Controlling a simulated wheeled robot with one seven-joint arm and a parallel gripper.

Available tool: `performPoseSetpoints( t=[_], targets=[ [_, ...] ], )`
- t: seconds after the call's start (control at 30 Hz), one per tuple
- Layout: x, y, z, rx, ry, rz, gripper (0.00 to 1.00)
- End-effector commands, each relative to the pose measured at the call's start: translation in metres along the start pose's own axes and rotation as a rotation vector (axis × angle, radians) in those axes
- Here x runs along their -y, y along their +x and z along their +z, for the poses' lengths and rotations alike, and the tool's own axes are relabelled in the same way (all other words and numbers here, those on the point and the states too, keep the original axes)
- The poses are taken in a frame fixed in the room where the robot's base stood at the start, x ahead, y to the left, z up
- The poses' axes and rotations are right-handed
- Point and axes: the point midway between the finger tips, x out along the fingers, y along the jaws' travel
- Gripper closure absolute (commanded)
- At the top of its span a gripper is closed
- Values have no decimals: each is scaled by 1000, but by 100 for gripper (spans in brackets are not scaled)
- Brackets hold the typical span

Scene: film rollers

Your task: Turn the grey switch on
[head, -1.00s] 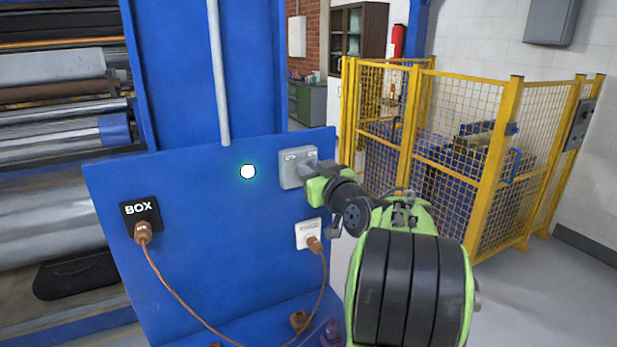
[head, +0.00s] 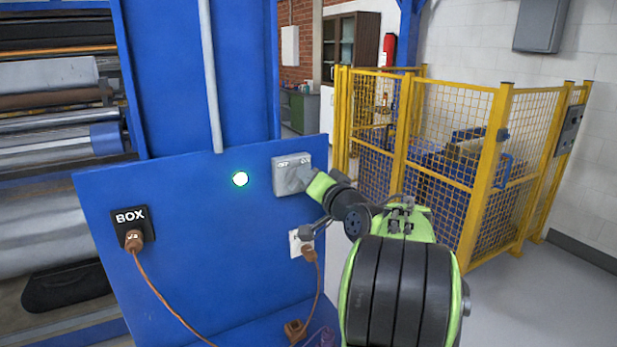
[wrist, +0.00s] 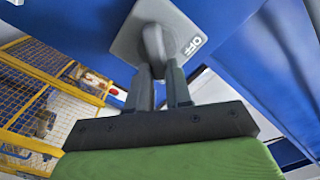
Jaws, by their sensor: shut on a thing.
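The grey switch (head: 283,177) is a square grey box with a grey knob, mounted near the upper right of a blue panel. In the wrist view its plate (wrist: 182,22) carries the word OFF to the right of the knob (wrist: 153,42). My gripper (wrist: 158,75) is shut on the knob, one dark finger on each side of it. In the head view my gripper (head: 306,180) reaches the switch from the right and hides part of the knob. The knob's exact angle is hard to read.
A round white light with a green rim (head: 240,179) is left of the switch. A black BOX socket (head: 129,220) and a white socket (head: 297,242) hold brown plugs joined by cable. A yellow mesh fence (head: 440,165) stands behind on the right.

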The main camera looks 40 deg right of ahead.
Motion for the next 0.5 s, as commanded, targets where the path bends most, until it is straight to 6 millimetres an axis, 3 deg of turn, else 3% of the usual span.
performPoseSetpoints(
  t=[0.5],
  targets=[
    [-2,0,0,1,75,2,100]
  ],
)
